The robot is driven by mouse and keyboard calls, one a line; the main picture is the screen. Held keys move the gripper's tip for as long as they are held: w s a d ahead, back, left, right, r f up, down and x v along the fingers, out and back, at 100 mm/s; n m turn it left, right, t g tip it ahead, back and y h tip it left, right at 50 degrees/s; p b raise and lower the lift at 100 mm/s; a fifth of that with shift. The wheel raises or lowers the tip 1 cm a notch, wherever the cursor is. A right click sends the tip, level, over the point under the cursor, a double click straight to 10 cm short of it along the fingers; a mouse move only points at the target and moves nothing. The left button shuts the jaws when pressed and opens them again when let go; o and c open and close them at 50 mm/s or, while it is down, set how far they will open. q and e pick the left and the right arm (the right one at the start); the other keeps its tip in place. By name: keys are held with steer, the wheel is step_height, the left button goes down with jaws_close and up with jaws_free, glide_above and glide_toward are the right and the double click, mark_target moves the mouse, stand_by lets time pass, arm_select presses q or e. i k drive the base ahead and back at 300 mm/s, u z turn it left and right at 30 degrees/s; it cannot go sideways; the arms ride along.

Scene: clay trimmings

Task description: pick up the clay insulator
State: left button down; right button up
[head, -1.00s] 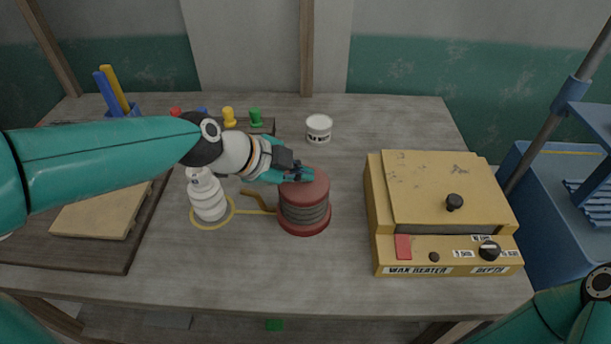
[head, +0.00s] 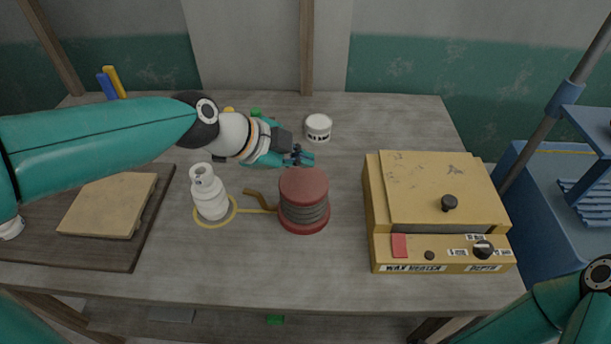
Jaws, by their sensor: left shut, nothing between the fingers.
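The clay insulator, which I take to be the white ribbed bottle-like piece (head: 210,197), stands upright inside a yellow ring marked on the table, left of the middle. My left gripper (head: 308,158) is shut and empty. It is behind the red spool (head: 304,190) in the picture, to the upper right of the white piece and apart from it. My right arm shows at the lower right corner, but its gripper fingers are out of view.
A yellow wax heater (head: 436,205) stands on the right. A white tub (head: 318,127) is at the back. A tan board (head: 110,205) lies on a dark board at left. A brown hooked piece (head: 257,199) lies between the white piece and spool. The front table is clear.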

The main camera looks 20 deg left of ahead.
mark_target(208, 192)
steer(key=k, duration=1)
